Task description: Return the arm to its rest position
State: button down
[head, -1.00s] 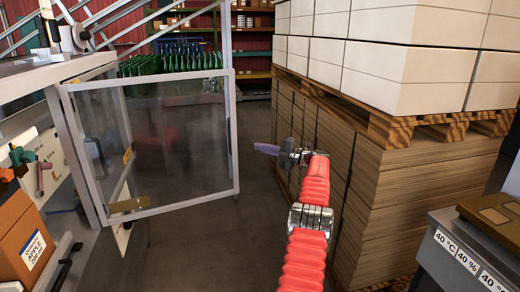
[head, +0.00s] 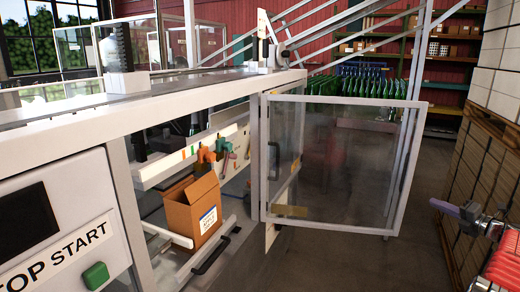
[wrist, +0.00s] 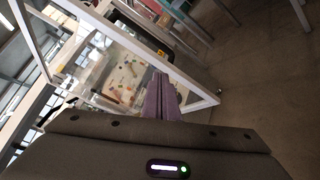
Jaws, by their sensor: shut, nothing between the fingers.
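My gripper (head: 446,208) shows at the right edge of the head view, at the end of my red ribbed arm, in front of the stacked boxes. Its purple fingers are together with nothing between them. The wrist view shows the closed fingers (wrist: 161,97) from behind, pointing towards the transparent guard door (wrist: 135,75). In the head view that door (head: 335,165) stands swung out from the machine, to the left of my gripper and apart from it. Most of my arm is outside the head view.
An open cardboard box (head: 192,208) sits inside the machine on the left, below the white tabletop (head: 60,112). A panel with a green button (head: 95,275) is at the lower left. Green bottles (head: 380,88) stand behind the door. Palleted boxes (head: 490,75) line the right. Floor is clear between.

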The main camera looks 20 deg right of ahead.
jog(key=s+a+f+n+g, duration=0.1)
jog(key=a+f+n+g, duration=0.1)
jog(key=a+f+n, duration=0.3)
jog(key=a+f+n+g, duration=0.1)
jog(key=f+n+g, duration=0.15)
jog(key=f, duration=0.35)
jog(key=w+a+n+g+y, duration=0.2)
jog(key=a+n+g, duration=0.1)
jog(key=a+n, duration=0.55)
jog(key=s+a+r+n+g, duration=0.1)
jog(key=a+r+n+g, duration=0.1)
jog(key=a+n, duration=0.65)
jog(key=a+r+n+g, duration=0.2)
jog(key=a+n, duration=0.2)
jog(key=a, duration=0.9)
jog(key=s+a+r+n, duration=0.3)
jog(key=s+a+n, duration=0.3)
jog(key=a, duration=0.7)
jog(key=s+a+r+n+h, duration=0.1)
jog(key=s+a+r+n, duration=0.3)
jog(key=a, duration=0.9)
jog(key=s+a+r+n+h, duration=0.1)
jog(key=s+a+r+n, duration=0.3)
jog(key=s+a+n, duration=0.5)
jog(key=a+n, duration=0.1)
jog(key=a, duration=0.4)
jog(key=c, duration=2.5)
grip_release()
jog(key=shift+d, duration=0.1)
